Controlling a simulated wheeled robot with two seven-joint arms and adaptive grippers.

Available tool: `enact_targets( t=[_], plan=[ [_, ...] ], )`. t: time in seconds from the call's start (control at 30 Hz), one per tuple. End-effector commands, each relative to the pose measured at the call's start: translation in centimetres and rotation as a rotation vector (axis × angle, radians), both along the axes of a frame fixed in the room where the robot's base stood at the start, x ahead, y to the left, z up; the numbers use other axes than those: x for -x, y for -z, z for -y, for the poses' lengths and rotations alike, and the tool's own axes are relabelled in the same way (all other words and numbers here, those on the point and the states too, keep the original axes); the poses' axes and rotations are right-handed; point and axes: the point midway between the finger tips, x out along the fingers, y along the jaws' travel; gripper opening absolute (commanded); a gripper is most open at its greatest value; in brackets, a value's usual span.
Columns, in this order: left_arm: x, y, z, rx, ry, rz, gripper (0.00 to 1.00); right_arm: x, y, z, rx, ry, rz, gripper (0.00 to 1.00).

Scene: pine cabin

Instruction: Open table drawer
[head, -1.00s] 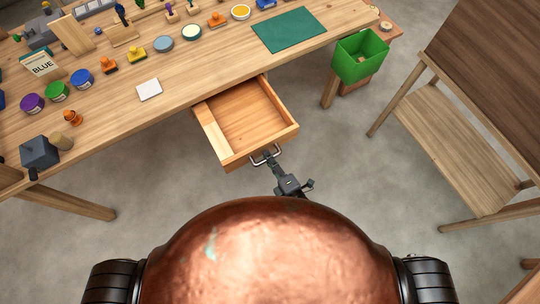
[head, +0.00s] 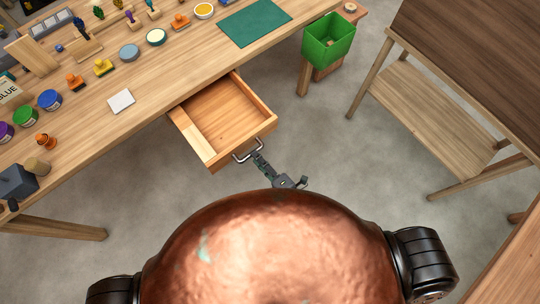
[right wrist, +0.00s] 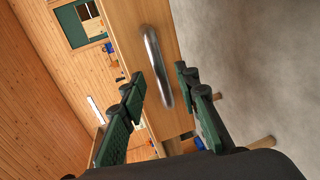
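The table drawer (head: 222,117) stands pulled well out of the wooden table (head: 150,75), and its empty inside shows in the head view. Its metal handle (head: 248,152) is on the drawer's front; in the right wrist view the handle (right wrist: 158,65) shows large. My right gripper (head: 257,160) is at the handle in the head view. In the right wrist view the fingers of my right gripper (right wrist: 160,80) are spread, with a gap on both sides of the handle. I cannot tell how far the handle reaches between them. My left gripper is not in view.
A green bin (head: 328,40) hangs by the table's right end. A wooden side table with a shelf (head: 430,115) stands at the right. Paint jars, stamps and a white tile (head: 121,102) lie on the table. Grey floor (head: 330,140) is clear between the tables.

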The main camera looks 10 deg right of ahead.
Motion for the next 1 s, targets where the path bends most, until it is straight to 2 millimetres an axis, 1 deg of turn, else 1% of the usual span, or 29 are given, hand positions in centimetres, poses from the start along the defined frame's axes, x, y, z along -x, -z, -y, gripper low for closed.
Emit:
enact_targets(
  t=[0.03,0.5,0.7,1.0],
  plan=[
    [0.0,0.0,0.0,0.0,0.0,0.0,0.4,0.8,-0.1,0.5,-0.002,0.005,-0.005,0.29],
    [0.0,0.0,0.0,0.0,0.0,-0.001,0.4,6.0,-1.4,3.5,0.001,0.002,-0.003,0.29],
    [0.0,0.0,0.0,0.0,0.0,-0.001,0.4,6.9,-1.6,3.9,0.001,0.001,-0.002,0.29],
    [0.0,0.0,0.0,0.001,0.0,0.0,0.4,6.9,-1.6,3.9,0.002,0.001,0.0,0.29]
  ],
)
